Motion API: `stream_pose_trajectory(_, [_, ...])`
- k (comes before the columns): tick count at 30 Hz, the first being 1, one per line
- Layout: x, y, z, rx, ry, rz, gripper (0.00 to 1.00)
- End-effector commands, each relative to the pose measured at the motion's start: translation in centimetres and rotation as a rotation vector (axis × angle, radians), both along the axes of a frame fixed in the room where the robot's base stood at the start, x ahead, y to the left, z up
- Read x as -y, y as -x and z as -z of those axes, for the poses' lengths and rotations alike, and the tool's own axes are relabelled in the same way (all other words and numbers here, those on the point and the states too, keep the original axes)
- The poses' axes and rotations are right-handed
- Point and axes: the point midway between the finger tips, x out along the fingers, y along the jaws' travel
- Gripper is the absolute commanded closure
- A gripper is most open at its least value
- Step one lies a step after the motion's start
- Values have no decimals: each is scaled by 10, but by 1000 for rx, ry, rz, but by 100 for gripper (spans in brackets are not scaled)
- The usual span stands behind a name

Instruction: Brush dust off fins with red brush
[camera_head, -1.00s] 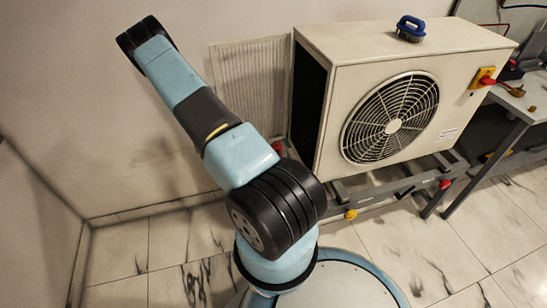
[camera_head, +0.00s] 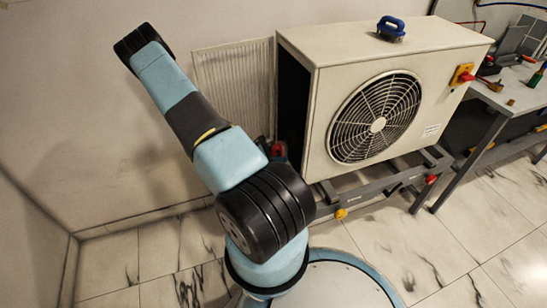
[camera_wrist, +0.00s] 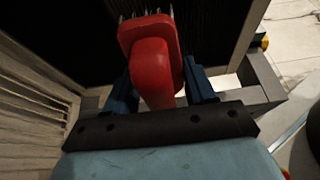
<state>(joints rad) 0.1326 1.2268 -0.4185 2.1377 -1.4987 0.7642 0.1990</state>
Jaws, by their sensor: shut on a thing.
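A red brush (camera_wrist: 152,62) is held between the blue fingers of my gripper (camera_wrist: 160,88) in the wrist view. Its pale bristles at the top of that view point toward a dark finned face (camera_wrist: 222,30). I cannot tell whether the bristles touch it. In the head view the red brush (camera_head: 279,152) shows low beside the left side of the white fan unit (camera_head: 400,50). The dark fin side (camera_head: 292,100) of the unit is seen at a steep angle there, and dust on it cannot be made out. My arm partly hides the gripper in the head view.
A blue-handled tool (camera_head: 391,27) lies on top of the unit. A pale ribbed panel (camera_head: 232,85) leans at the wall left of the unit. The unit stands on a grey frame (camera_head: 375,190). A workbench (camera_head: 510,95) with small items is at the right.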

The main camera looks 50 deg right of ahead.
Motion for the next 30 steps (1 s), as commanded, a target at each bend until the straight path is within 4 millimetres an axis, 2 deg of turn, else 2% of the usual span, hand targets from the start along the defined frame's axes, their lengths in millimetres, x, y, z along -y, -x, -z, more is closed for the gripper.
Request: stream_pose_trajectory(30, [7, 3, 0, 0, 0, 0, 69])
